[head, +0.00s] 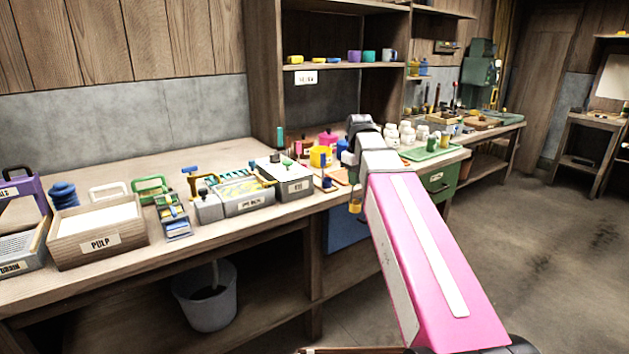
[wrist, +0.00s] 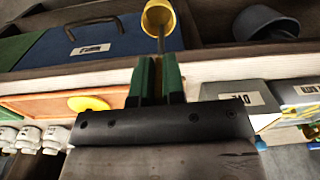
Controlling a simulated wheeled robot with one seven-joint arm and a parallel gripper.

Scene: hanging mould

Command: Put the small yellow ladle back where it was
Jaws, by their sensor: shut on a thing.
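My gripper (wrist: 158,75) is shut on the thin handle of the small yellow ladle (wrist: 157,16). In the wrist view its two green fingers pinch the handle, and the round yellow cup shows beyond the fingertips. In the head view the ladle's cup (head: 355,206) hangs below the gripper, just in front of the bench's front edge and apart from the floor. My pink arm and grey wrist hide part of the gripper and the bench behind. No empty hook or holder for the ladle can be made out.
The long bench (head: 110,235) carries a PULP box (head: 100,240), grey labelled boxes (head: 290,180), a yellow pot (head: 320,157) and white jars (head: 407,133). A blue labelled front with a handle (wrist: 95,38) lies under the bench edge. A bucket (head: 206,297) stands below. Floor at right is free.

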